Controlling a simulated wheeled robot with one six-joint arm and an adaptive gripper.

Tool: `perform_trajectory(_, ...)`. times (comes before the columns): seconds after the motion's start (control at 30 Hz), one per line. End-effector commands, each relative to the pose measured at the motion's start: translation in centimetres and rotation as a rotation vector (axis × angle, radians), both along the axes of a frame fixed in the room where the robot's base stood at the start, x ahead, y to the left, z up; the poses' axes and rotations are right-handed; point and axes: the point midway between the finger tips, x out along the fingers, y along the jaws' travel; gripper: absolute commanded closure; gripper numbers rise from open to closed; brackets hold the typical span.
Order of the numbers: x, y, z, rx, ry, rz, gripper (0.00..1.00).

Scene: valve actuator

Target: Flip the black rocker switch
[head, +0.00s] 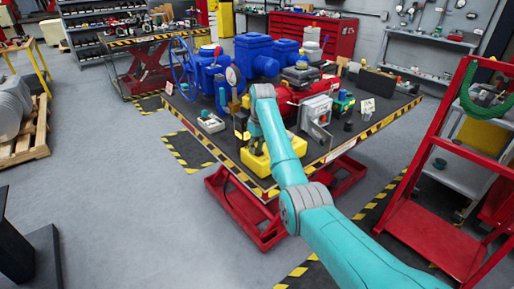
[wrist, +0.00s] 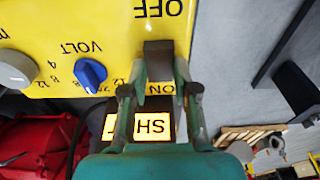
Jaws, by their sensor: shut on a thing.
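The yellow control panel (wrist: 70,30) fills the upper left of the wrist view, with its lettering upside down. The black rocker switch (wrist: 158,52) sits near the panel's right edge, between the OFF and ON labels. My gripper (wrist: 160,75) is at the switch, its two green fingers shut on it from either side. The lower part of the switch is partly hidden by the fingertips, and its tilt is hard to tell.
A blue knob (wrist: 90,73) and a grey knob (wrist: 16,70) are left of the switch. A lit sign (wrist: 152,126) shows beneath the fingers. Blue valve bodies (head: 254,50) with a handwheel (head: 182,65) stand on the table. A red cart frame (head: 425,200) is at the right.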

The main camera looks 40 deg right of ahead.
Motion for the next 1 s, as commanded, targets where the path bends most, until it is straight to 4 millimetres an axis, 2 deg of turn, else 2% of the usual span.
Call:
perform_trajectory(0.23,0.18,-0.03,0.02,-0.003,0.071,0.000,1.00)
perform_trajectory(0.6,0.17,-0.02,0.01,-0.004,0.079,0.000,1.00)
perform_trajectory(0.63,0.17,-0.02,0.02,-0.004,0.079,0.000,0.66)
perform_trajectory(0.7,0.17,-0.02,0.01,-0.004,0.079,0.000,0.49)
perform_trajectory(0.73,0.17,-0.02,0.01,-0.004,0.079,0.000,0.46)
perform_trajectory(1.0,0.17,0.01,0.04,-0.004,0.079,0.000,0.46)
